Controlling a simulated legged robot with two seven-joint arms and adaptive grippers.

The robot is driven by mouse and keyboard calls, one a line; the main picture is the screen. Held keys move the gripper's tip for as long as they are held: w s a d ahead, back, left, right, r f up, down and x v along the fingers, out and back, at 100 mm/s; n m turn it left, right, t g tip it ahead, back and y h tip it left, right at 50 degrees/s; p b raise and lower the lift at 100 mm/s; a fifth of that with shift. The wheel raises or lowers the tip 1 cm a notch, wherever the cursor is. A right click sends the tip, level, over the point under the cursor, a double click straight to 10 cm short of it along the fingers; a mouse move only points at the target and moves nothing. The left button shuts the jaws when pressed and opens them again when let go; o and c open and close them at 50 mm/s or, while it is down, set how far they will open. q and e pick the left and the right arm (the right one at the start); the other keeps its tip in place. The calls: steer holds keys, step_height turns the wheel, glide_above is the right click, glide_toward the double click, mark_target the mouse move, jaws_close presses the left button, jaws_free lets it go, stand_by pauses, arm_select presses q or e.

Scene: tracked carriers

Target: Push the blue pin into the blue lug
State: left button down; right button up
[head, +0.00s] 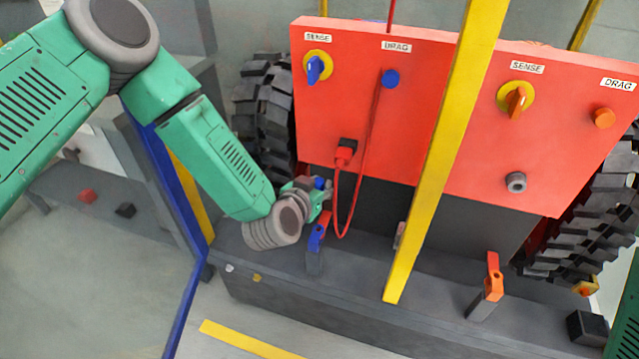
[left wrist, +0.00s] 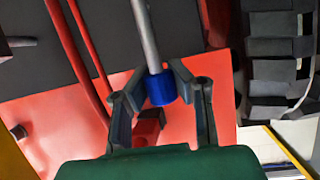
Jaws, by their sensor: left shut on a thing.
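My left gripper (head: 318,192) is low in front of the red panel, just above the blue lug. In the left wrist view its fingertips (left wrist: 160,82) are closed on the blue head of the blue pin (left wrist: 160,90). The pin's grey shaft (left wrist: 145,35) points away from the fingers. In the head view a bit of the blue head (head: 319,183) shows at the gripper; the shaft cannot be made out. The blue lug (head: 317,234) stands on the dark carrier deck on a grey foot. It looks apart from the pin. My right gripper is out of view.
The red panel (head: 400,130) carries switches, knobs and a red cable (head: 362,160) hanging close right of the gripper. A yellow bar (head: 440,160) crosses in front. An orange-red lug (head: 494,275) stands farther right. Black tracks (head: 265,110) flank the panel.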

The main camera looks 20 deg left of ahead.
arm_select(q)
steer(key=shift+a+f, duration=0.2)
steer(key=shift+f, duration=0.15)
steer(key=shift+d+f+b, duration=0.1)
steer(key=shift+f+b, duration=1.6)
steer(key=shift+f, duration=0.9)
steer(key=shift+p, duration=0.55)
steer(key=shift+f, duration=0.2)
steer(key=shift+f+b, duration=0.75)
steer(key=shift+f, duration=0.15)
